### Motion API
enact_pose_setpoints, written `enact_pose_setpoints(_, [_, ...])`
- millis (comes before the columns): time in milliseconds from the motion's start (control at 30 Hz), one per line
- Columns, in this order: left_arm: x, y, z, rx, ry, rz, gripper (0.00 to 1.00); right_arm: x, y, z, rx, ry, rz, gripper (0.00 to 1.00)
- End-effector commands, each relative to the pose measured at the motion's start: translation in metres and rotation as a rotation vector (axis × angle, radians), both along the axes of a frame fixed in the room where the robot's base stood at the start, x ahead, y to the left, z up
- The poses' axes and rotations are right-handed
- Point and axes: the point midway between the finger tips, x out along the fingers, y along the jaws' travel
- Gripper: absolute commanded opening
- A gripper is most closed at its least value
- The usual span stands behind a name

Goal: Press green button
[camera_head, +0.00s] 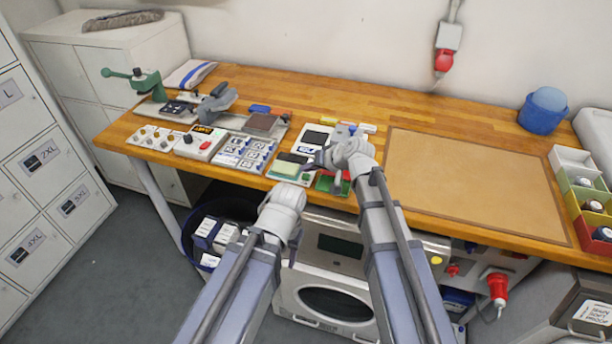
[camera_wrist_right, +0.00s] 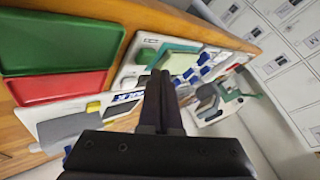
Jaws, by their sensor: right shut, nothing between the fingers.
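A white device (camera_head: 290,172) with a pale green pad lies near the table's front edge in the head view. In the head view I cannot make this button out clearly. My right gripper (camera_head: 324,158) is over the table just right of the device. In the wrist view its fingers (camera_wrist_right: 160,75) are shut and empty, pointing toward the device; contact cannot be told. My left arm ends low at the front edge; its fingers are not clear.
Green (camera_wrist_right: 60,35) and red (camera_wrist_right: 62,87) trays lie beside the device. A keypad panel (camera_head: 243,152), a box with a red button (camera_head: 202,143) and a green press (camera_head: 147,84) stand left. A brown mat (camera_head: 470,185) is clear at right.

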Motion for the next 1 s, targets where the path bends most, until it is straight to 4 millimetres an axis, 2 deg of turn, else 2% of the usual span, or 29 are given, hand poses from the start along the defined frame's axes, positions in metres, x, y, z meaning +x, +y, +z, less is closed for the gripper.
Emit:
enact_pose_setpoints(333, [0.0000,0.0000,-0.0008,0.000,0.000,0.000,0.50,0.0000,0.0000,-0.0008,0.000,0.000,0.000,0.00])
enact_pose_setpoints(600, [0.0000,0.0000,-0.0093,0.000,0.000,0.000,0.50,0.0000,0.0000,-0.0092,0.000,0.000,0.000,0.00])
enact_pose_setpoints(1000, [0.0000,0.0000,-0.0088,0.000,0.000,0.000,0.50,0.0000,0.0000,-0.0087,0.000,0.000,0.000,0.00])
